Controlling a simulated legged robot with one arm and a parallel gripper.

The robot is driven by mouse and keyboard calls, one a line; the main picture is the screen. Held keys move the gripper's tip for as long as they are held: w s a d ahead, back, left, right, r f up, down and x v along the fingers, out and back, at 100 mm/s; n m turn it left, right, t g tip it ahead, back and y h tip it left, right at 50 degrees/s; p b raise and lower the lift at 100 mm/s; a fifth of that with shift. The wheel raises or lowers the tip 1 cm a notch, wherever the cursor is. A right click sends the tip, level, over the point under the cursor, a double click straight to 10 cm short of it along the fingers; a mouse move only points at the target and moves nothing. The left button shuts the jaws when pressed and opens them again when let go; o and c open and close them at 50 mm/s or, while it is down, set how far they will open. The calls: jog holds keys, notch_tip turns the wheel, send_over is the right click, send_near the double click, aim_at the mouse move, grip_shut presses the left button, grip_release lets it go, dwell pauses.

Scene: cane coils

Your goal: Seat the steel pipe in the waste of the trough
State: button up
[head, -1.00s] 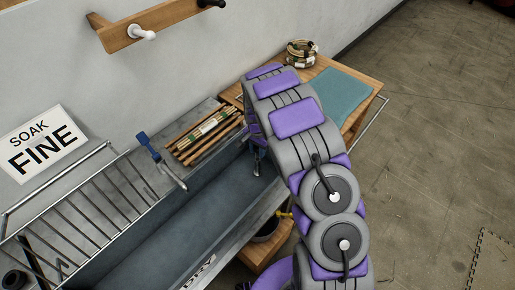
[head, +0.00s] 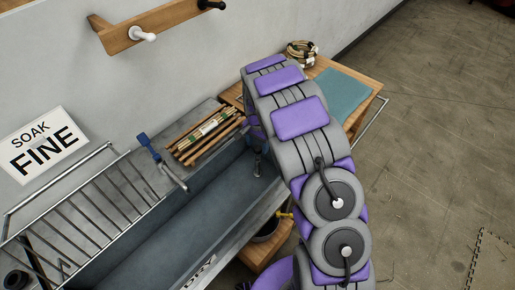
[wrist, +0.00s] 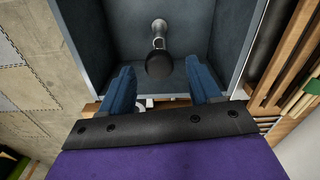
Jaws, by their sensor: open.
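The trough (head: 170,232) is a long grey-blue basin along the wall; its end also shows in the wrist view (wrist: 100,30). In the wrist view the steel pipe (wrist: 158,27) is a short bright metal piece in the trough, with a small loop and a dark round end (wrist: 160,66) nearer the camera. My gripper (wrist: 160,76) is open, its two blue fingers on either side of the dark end with gaps between. In the head view a small metal part (head: 257,166) shows beside my arm. The waste itself is hidden or cannot be made out.
A slatted rack with cane bundles (head: 207,132) and a blue-handled tool (head: 158,160) lie at the trough's back edge. A wooden table (head: 365,84) holds a cane coil (head: 301,53) and a teal mat (head: 338,93).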

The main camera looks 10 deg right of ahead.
notch_tip(320, 180, up, 13)
jog(key=p, duration=0.1)
dwell(0.7)
